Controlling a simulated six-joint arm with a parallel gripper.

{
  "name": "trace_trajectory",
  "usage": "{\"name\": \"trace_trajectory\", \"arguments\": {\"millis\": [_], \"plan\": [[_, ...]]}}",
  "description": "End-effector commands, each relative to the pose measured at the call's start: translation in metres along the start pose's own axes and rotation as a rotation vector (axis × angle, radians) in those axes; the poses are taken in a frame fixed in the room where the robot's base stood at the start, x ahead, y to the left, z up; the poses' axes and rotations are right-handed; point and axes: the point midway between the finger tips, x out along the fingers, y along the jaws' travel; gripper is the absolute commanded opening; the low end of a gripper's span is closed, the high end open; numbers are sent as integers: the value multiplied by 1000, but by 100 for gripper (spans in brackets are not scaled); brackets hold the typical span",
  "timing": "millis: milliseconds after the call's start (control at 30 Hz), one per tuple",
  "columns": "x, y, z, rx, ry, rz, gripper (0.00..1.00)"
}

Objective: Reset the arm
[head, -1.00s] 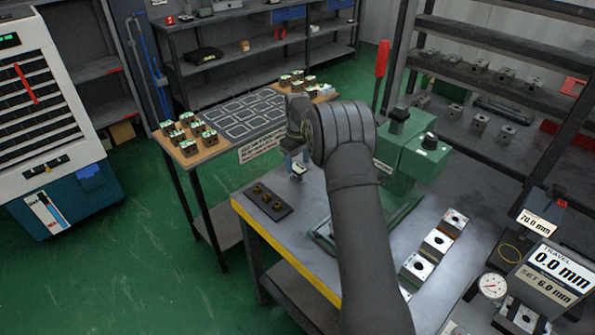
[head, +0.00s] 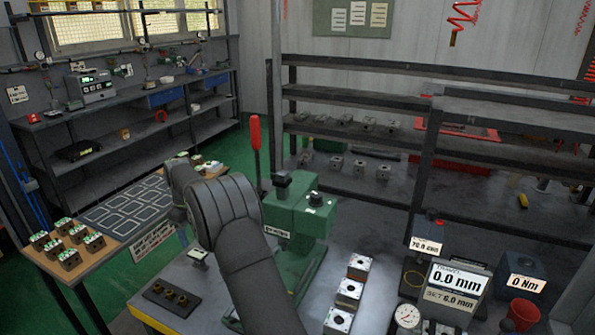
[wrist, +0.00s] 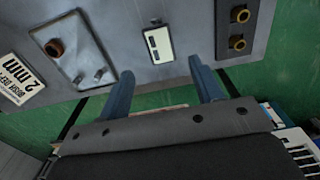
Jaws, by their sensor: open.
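My gripper (wrist: 161,68) shows in the wrist view as two blue fingers spread apart, with nothing between them. They are over the front edge of the grey workbench (wrist: 185,70), near a small white device (wrist: 158,45). In the head view my dark arm reaches over the bench (head: 205,310), and its gripper end is mostly hidden behind the arm. The white device (head: 199,257) and a dark plate with brass fittings (head: 172,297) lie on the bench near it. The fittings plate is at the upper right of the wrist view (wrist: 238,30).
A green press (head: 300,215) stands right of my arm. A travel display (head: 458,285), a dial gauge (head: 407,316) and a red cup (head: 523,313) are at the right. A side table (head: 100,262) holds blocks at the left.

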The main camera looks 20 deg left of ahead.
Motion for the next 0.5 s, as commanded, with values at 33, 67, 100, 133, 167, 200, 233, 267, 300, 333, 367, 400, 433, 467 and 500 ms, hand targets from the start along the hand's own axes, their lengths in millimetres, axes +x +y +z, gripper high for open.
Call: {"name": "trace_trajectory", "arguments": {"millis": [33, 67, 100, 133, 167, 200, 233, 267, 300, 333, 367, 400, 433, 467, 500], "plan": [[8, 0, 1, 0, -3, -2, 60], [13, 0, 1, 0, -3, -2, 60], [21, -1, 1, 0, -4, -3, 60], [27, -1, 1, 0, -5, -3, 60], [33, -1, 1, 0, -4, -3, 60], [41, 0, 1, 0, -4, -2, 60], [47, -1, 1, 0, -4, -3, 60], [53, 0, 1, 0, -4, -2, 60], [62, -1, 1, 0, -5, -3, 60], [67, -1, 1, 0, -4, -3, 60], [73, -1, 1, 0, -4, -2, 60], [81, -1, 1, 0, -4, -3, 60], [88, -1, 1, 0, -4, -3, 60], [93, -1, 1, 0, -3, -2, 60], [101, -1, 1, 0, -4, -2, 60]]}}
